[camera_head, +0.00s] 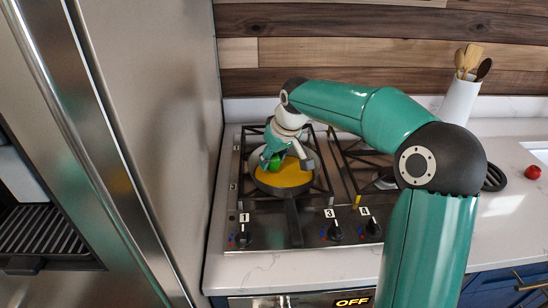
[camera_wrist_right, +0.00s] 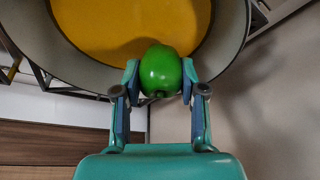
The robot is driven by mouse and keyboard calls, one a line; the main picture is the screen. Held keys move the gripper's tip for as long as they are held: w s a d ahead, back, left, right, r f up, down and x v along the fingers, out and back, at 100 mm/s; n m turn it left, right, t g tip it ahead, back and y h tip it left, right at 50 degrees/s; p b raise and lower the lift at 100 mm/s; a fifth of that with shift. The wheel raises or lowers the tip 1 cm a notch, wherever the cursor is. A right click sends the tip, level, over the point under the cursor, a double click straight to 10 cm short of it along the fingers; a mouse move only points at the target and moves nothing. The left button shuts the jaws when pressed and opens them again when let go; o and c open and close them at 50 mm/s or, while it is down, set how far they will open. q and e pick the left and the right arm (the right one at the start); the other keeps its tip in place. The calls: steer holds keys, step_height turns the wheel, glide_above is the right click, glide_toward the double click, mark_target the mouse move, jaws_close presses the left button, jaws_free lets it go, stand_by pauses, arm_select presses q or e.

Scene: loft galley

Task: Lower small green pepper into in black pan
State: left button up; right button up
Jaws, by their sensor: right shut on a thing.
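The small green pepper (camera_wrist_right: 160,71) sits between the fingertips of my right gripper (camera_wrist_right: 159,84) in the right wrist view. The gripper is shut on it. The black pan (camera_head: 290,206) stands on the left part of the stove, its handle pointing to the front. Its inside bottom is yellow. In the head view the right gripper (camera_head: 285,158) is over the back of the pan, and the pepper (camera_head: 275,161) shows partly behind the fingers. I cannot tell whether the pepper touches the pan. My left gripper is in neither view.
The gas stove (camera_head: 262,237) has black grates and several front knobs. A steel fridge (camera_head: 160,110) stands close on the left. A white utensil holder (camera_head: 459,101) and a red tomato (camera_head: 533,172) are on the right counter (camera_head: 505,225), which has free room.

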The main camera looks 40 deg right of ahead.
steer(key=shift+f+b, duration=0.8)
steer(key=shift+f, duration=0.25)
stand_by(0.4)
steer(key=o, duration=1.1)
steer(key=shift+r, duration=0.15)
